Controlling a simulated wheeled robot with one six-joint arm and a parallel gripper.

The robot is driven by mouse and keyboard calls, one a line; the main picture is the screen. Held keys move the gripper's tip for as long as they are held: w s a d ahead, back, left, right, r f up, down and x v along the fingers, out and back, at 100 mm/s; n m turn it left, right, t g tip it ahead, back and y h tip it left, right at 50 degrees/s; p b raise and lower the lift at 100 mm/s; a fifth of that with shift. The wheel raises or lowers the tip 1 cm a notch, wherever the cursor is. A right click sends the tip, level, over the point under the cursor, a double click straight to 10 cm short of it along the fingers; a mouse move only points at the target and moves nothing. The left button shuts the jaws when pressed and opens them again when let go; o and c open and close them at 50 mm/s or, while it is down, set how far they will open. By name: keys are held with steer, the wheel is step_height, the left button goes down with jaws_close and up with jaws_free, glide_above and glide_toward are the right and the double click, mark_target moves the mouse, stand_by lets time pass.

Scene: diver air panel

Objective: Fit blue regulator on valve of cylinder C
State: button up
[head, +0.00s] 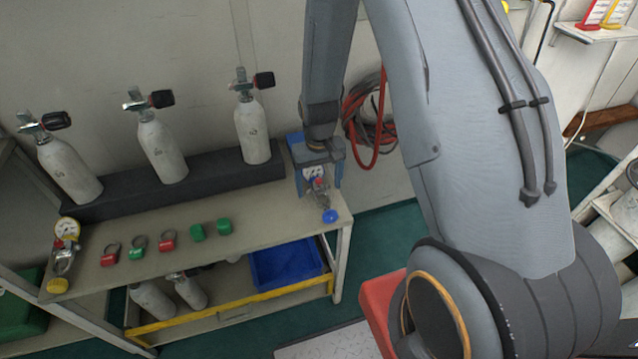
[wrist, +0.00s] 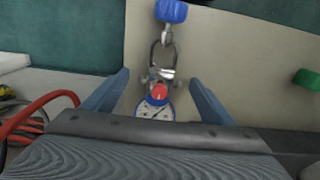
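The blue regulator (head: 329,215) lies at the right end of the bench. In the wrist view its blue knob (wrist: 171,11), metal yoke and blue-rimmed gauge with a red cap show. My gripper (head: 318,186) is over it, pointing down. In the wrist view my gripper (wrist: 158,82) is open, a finger on each side of the regulator's gauge end, with gaps on both sides. Three white cylinders stand upright at the back: left (head: 70,172), middle (head: 162,150) and right (head: 252,132). Each has a metal valve with a black handwheel on top. Their letters are too small to read.
A dark rack (head: 220,172) holds the cylinders. A yellow regulator (head: 65,255) lies at the bench's left end. A red hose (head: 362,125) hangs right of the bench. A blue bin (head: 285,265) is on the lower shelf.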

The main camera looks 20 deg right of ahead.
mark_target(319, 181)
steer(key=shift+r, duration=0.1)
step_height(319, 181, up, 6)
steer(key=shift+r+b, duration=0.15)
steer(key=shift+b, duration=0.15)
steer(key=shift+r, duration=0.65)
steer(key=shift+s+r, duration=0.2)
steer(key=shift+r, duration=0.1)
steer(key=s+r, duration=1.2)
steer(key=s, duration=0.5)
steer(key=shift+r, duration=0.25)
steer(key=shift+w+a, duration=0.1)
